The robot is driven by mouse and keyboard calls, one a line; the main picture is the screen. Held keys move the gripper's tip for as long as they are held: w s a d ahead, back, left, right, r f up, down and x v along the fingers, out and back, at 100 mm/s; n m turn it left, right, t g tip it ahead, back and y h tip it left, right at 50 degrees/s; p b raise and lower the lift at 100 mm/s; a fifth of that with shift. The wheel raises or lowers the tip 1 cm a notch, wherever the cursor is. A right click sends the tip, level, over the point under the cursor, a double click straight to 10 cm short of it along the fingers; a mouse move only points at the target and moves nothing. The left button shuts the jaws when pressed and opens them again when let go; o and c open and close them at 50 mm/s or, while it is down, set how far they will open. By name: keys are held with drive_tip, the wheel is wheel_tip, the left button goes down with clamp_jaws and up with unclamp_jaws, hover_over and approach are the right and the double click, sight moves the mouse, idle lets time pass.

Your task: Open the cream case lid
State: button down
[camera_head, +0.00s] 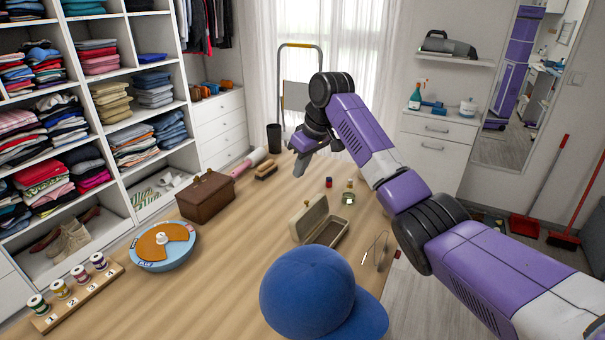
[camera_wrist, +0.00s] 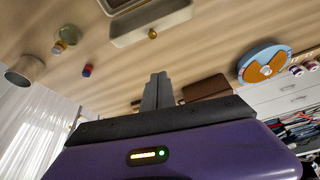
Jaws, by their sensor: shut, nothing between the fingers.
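The cream case (camera_head: 330,236) stands on the wooden table, behind the blue cap. Its lid (camera_head: 307,217) is raised on the left side, and the hollow inside shows. In the wrist view the case (camera_wrist: 150,24) is at the top, partly cut off by the frame edge, with a small brass-coloured clasp (camera_wrist: 152,34) on its side. My gripper (camera_head: 299,166) is above the far part of the table, beyond the case and apart from it. Its fingers (camera_wrist: 158,76) are together with nothing between them.
A blue cap (camera_head: 310,290) is at the near edge, with glasses (camera_head: 375,248) to its right. A brown box (camera_head: 206,198), a blue round dish (camera_head: 163,246) and numbered spools (camera_head: 78,275) are at left. A brush (camera_head: 265,170) and small jars (camera_head: 348,197) lie farther back. The table's middle is clear.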

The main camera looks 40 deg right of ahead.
wheel_tip(320, 180, down, 8)
drive_tip(key=s+p, duration=0.1)
drive_tip(key=p, duration=0.1)
drive_tip(key=shift+r+p, duration=0.15)
drive_tip(key=shift+p, duration=0.15)
idle(0.4)
drive_tip(key=shift+s, duration=0.2)
drive_tip(key=shift+s+d+r+t+y+p, duration=0.15)
drive_tip(key=shift+s+t+p, duration=0.1)
drive_tip(key=shift+s+t, duration=0.2)
drive_tip(key=shift+s+d+r+t+y+p, duration=0.1)
drive_tip(key=shift+s+t+y+p, duration=0.15)
drive_tip(key=shift+t, duration=0.3)
drive_tip(key=shift+s+d+r+t+b, duration=0.15)
drive_tip(key=shift+s+t+b, duration=0.1)
drive_tip(key=shift+s+t, duration=0.4)
drive_tip(key=shift+s+d+r+t+b, duration=0.15)
drive_tip(key=shift+s+t+b, duration=0.05)
drive_tip(key=shift+s+t, duration=0.4)
